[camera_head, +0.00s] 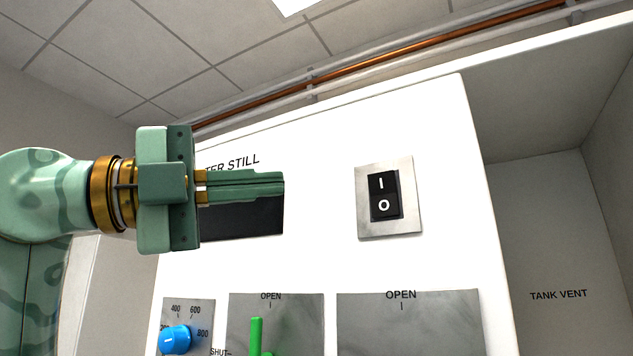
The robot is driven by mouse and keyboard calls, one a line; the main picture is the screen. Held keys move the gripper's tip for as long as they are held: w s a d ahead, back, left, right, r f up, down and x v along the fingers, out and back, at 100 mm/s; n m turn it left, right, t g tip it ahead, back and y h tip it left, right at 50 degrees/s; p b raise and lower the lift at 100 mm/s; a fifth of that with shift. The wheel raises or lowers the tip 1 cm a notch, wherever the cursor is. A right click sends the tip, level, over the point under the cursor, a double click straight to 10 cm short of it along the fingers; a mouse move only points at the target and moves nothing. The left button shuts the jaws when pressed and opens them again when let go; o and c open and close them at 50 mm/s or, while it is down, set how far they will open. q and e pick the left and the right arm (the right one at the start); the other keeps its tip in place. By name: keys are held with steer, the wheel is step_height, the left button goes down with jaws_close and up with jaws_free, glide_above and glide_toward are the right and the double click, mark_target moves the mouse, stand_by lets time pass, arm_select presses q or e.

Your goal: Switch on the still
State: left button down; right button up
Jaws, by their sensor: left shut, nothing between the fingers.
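The still is a white cabinet (320,262) with partly hidden lettering ending in "TER STILL" on its front. A black rocker switch (385,195) marked I above O sits on a grey metal plate (412,220) at the upper right of the front. My left gripper (282,188) is shut and empty, pointing right, to the left of the switch and apart from it in the picture. It covers part of a black panel (245,219) below the lettering. My right gripper is not in view.
Below are a blue knob (175,340) on a numbered dial, a green lever (257,337) under "OPEN", and another "OPEN" plate (410,325). A "TANK VENT" label (558,295) is on the recessed wall at right. A copper pipe (400,57) runs above the cabinet.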

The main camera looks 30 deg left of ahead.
arm_select(q)
steer(key=p, duration=0.4)
glide_toward(388, 181)
steer(key=d, duration=0.4)
steer(key=shift+w+r+p, duration=0.25)
steer(key=shift+w+p, duration=0.05)
steer(key=shift+w, duration=0.7)
steer(key=shift+w+r+p, duration=0.25)
steer(key=shift+w+p, duration=0.05)
steer(key=shift+w, duration=0.65)
steer(key=shift+d, duration=0.1)
